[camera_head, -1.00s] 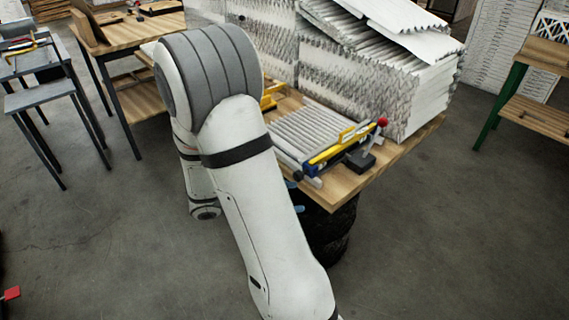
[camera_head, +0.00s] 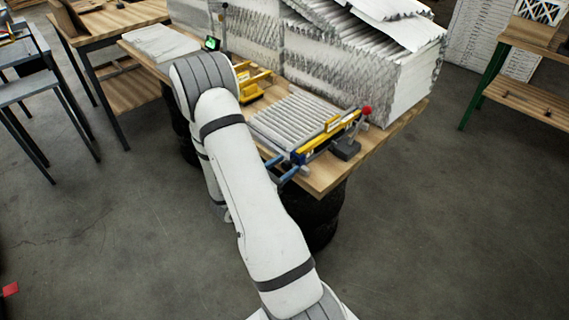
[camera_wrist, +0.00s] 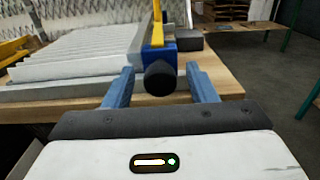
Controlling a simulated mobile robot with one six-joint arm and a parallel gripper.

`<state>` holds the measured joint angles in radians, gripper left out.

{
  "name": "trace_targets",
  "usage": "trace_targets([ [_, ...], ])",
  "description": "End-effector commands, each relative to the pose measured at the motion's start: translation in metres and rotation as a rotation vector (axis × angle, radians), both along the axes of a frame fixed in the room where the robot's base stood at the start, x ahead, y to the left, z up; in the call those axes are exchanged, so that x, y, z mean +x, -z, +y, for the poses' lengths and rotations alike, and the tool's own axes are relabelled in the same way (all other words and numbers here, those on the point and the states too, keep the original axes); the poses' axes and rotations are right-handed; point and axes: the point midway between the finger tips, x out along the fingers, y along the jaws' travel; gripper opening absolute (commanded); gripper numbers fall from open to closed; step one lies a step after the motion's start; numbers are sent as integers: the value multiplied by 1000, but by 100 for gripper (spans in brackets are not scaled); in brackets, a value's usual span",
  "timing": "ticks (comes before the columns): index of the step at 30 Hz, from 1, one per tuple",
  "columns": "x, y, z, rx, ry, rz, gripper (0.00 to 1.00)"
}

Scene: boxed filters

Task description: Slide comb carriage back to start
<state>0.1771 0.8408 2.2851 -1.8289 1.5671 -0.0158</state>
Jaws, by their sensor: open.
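The comb carriage (camera_head: 333,133) is a yellow and blue bar along the right edge of a pleated grey-white panel (camera_head: 292,118) on the wooden bench. Its blue near end (camera_wrist: 186,44) carries a round black knob (camera_wrist: 160,79) facing me in the wrist view. My gripper (camera_head: 283,165) is at the bench's front edge, with its blue fingers pointing at the carriage's near end. In the wrist view, my gripper (camera_wrist: 160,72) is open, one finger on each side of the knob, with visible gaps. Whether the fingertips reach past the knob is unclear.
A tall stack of white pleated filters (camera_head: 350,62) stands behind the panel. A yellow fixture (camera_head: 252,84) sits left of it and a dark block (camera_head: 345,149) right of the carriage. A red ball (camera_head: 366,111) is near the carriage's far end. Floor at right is clear.

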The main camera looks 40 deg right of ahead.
Motion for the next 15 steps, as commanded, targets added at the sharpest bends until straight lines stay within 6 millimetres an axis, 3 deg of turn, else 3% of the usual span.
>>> trace_targets([
  [4, 0, 0, -10, 0, 1, 0, 52],
  [12, 1, 0, -11, 0, 1, 0, 52],
  [15, 1, 0, -11, 0, 1, 0, 44],
])
